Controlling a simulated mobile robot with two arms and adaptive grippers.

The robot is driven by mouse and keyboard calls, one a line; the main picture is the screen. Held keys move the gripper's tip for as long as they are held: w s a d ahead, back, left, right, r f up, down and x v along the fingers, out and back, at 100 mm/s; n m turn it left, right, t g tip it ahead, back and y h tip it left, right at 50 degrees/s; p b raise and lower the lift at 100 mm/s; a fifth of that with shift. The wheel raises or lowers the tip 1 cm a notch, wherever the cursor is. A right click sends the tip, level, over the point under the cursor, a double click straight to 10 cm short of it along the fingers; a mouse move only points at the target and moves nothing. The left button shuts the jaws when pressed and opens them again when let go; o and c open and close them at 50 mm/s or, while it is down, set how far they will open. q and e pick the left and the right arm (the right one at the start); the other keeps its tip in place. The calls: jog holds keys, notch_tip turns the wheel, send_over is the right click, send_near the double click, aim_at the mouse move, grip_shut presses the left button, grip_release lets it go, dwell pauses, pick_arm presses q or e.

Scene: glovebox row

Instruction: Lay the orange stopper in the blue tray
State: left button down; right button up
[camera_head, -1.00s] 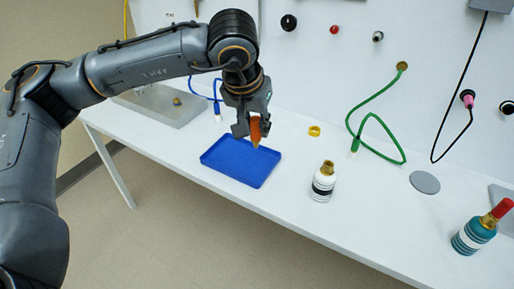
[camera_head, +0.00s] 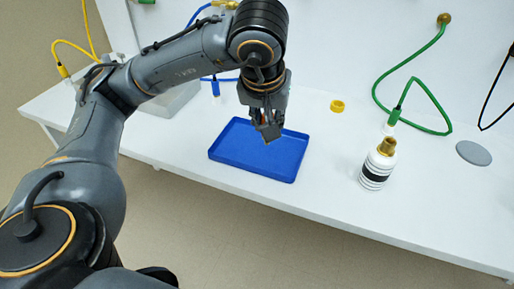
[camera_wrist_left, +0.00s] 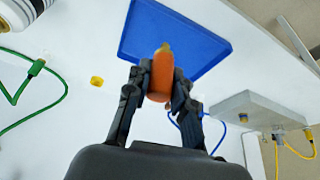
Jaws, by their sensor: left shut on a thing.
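The blue tray (camera_head: 228,153) lies on the white bench. My left gripper (camera_head: 268,132) is over the tray's back part in the head view. In the left wrist view, my left gripper (camera_wrist_left: 160,88) is shut on the orange stopper (camera_wrist_left: 161,76), with a finger on each side of it. The stopper's yellowish tip points toward the blue tray (camera_wrist_left: 150,30). In the head view the stopper is mostly hidden behind the gripper. I cannot tell whether it touches the tray floor. My right gripper is not in view.
A white bottle with black bands and a gold neck (camera_head: 377,165) stands right of the tray. A yellow ring (camera_head: 337,106) lies behind it. A green hose (camera_head: 412,80) and a grey disc (camera_head: 473,153) are farther right. The bench is clear between tray and bottle.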

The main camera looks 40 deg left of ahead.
pick_arm(q)
jog(key=w+a+f, duration=0.2)
jog(key=a+f, duration=0.1)
jog(key=w+a+f, duration=0.5)
jog(key=a+f, duration=0.1)
jog(key=a, duration=0.1)
jog(key=shift+w+a+b, duration=0.1)
jog(key=shift+w+b, duration=0.15)
jog(key=shift+b, duration=0.05)
notch_tip(320, 180, down, 3)
jog(key=shift+a+f, duration=0.1)
jog(key=shift+a, duration=0.05)
jog(key=shift+w+f, duration=0.1)
jog(key=shift+f, duration=0.05)
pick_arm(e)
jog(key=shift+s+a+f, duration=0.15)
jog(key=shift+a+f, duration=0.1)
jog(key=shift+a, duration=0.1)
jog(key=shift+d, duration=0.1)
